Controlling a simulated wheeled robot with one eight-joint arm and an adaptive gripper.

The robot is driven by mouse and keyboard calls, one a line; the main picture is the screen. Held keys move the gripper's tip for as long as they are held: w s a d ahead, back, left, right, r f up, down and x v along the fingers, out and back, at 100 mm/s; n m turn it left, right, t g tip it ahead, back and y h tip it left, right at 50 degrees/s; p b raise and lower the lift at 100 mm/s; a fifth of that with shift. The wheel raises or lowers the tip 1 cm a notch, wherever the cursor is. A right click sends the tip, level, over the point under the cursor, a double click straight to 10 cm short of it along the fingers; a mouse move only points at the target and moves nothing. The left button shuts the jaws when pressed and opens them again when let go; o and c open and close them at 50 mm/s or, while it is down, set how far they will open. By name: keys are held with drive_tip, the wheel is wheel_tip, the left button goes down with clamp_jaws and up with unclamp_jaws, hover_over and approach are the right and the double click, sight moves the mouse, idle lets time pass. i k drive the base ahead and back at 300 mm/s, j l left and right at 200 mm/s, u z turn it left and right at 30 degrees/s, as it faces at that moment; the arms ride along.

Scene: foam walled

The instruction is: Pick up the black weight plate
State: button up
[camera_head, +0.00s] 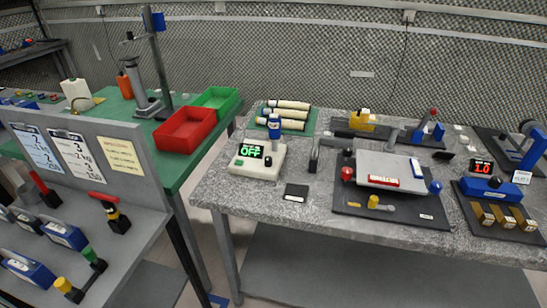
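A small flat black square piece (297,191) with a pale strip along its front edge lies on the grey speckled table, near its front edge. It looks like the black weight plate, though its label is too small to read. Nothing visibly touches or covers it. A white device with a green "OFF" display (257,158) stands behind and left of it. A large dark base board (350,207) with a grey plate on top lies to its right. My gripper is not in view.
A dark upright bracket (314,156) stands just behind the black piece. A red display reading 1.0 (481,167) is at the right. Red (185,130) and green (216,101) bins sit on the green table. A grey panelled bench (125,220) fills the left front.

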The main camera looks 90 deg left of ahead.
sight(315, 154)
drive_tip(key=u, duration=2.95)
